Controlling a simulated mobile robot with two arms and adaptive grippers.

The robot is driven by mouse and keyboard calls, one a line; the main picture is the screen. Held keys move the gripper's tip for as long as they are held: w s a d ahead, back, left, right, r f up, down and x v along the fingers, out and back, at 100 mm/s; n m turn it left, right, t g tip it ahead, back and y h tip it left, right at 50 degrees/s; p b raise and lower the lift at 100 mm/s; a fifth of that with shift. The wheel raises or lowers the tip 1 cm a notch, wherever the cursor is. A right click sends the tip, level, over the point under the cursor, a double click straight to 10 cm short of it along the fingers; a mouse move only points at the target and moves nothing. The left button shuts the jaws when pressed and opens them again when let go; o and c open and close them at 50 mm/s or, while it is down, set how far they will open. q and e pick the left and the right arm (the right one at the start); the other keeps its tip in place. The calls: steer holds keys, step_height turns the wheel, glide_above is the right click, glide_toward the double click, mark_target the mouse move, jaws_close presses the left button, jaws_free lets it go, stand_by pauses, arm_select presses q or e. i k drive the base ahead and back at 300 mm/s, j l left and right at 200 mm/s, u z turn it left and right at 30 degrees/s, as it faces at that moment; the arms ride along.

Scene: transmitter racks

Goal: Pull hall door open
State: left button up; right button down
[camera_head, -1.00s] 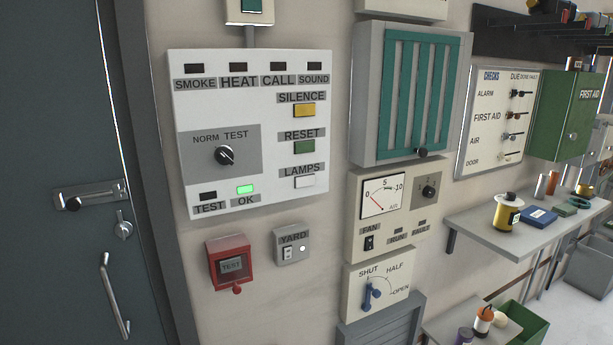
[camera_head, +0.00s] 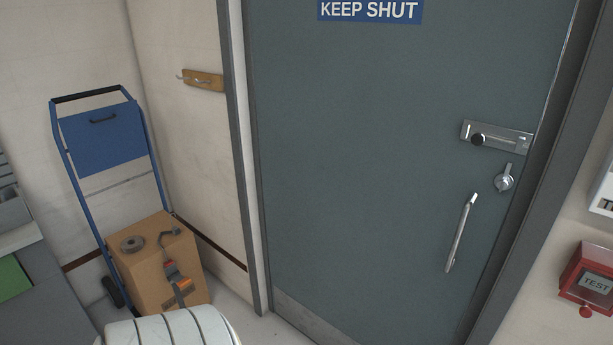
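The hall door (camera_head: 390,150) is a dark grey-green panel filling the middle of the head view, and it sits shut in its frame. A blue sign (camera_head: 370,10) reading KEEP SHUT is at its top. A silver pull handle (camera_head: 461,233) stands upright but tilted in view at the door's right side. Above it are a round turn knob (camera_head: 504,180) and a slide bolt (camera_head: 496,137) with a dark knob. Neither of my grippers shows in the view.
A blue hand truck (camera_head: 108,150) with a cardboard box (camera_head: 160,270) stands left of the door. A wooden hook board (camera_head: 203,80) is on the wall. A red TEST call box (camera_head: 588,280) is right of the frame. Some floor shows by the door's lower left.

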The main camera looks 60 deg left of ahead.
mark_target(384, 220)
steer(key=u, duration=1.6)
steer(key=j, duration=0.1)
